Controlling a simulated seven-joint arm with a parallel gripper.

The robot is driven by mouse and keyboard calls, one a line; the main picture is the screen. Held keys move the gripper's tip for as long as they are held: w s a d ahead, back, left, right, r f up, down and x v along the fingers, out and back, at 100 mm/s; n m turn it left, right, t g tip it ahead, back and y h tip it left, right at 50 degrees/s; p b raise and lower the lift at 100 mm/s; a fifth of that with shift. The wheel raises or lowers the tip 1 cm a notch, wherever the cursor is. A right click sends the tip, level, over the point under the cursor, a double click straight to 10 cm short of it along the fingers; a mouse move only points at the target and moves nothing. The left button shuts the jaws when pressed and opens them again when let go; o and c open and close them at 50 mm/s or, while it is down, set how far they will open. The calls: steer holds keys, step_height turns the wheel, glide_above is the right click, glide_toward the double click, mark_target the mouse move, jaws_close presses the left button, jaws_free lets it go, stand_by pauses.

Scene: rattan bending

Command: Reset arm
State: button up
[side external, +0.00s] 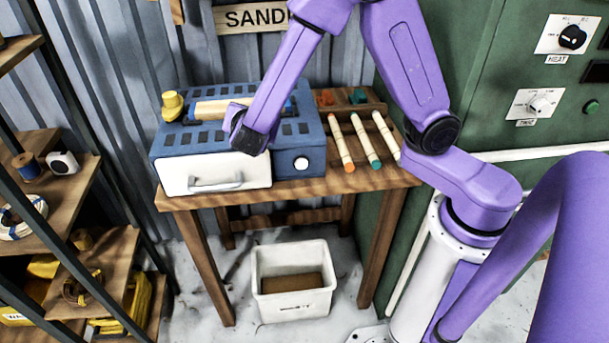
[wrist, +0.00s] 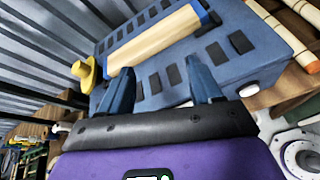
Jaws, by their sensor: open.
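My gripper (wrist: 160,78) is open and empty. In the wrist view its two blue fingers stand apart above the slotted top of a blue machine (wrist: 262,42). Beyond the fingertips a cream cylinder (wrist: 155,40) lies along the machine's top, with a yellow knob (wrist: 85,74) near its left end. In the side external view my purple arm reaches over the blue machine (side external: 285,167), and its wrist hides part of the cylinder (side external: 212,107). The fingers are hard to make out there. The machine has a white front panel (side external: 215,174) with a handle.
Several cream sticks with coloured ends (side external: 338,142) lie right of the machine on a wooden table (side external: 330,189). A white bin (side external: 292,305) stands on the floor below. Shelves (side external: 75,187) stand left; a green cabinet with dials (side external: 480,50) stands right.

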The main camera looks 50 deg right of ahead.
steer(key=s+d+m+g+y, duration=0.1)
steer(key=s+m+g+y, duration=0.3)
steer(key=s, duration=1)
steer(key=s+d+m+g+y, duration=0.2)
steer(key=s+m+g+y, duration=0.3)
steer(key=s, duration=1)
steer(key=shift+m+y, duration=0.4)
steer(key=shift+m, duration=0.2)
steer(key=shift+s+d, duration=0.1)
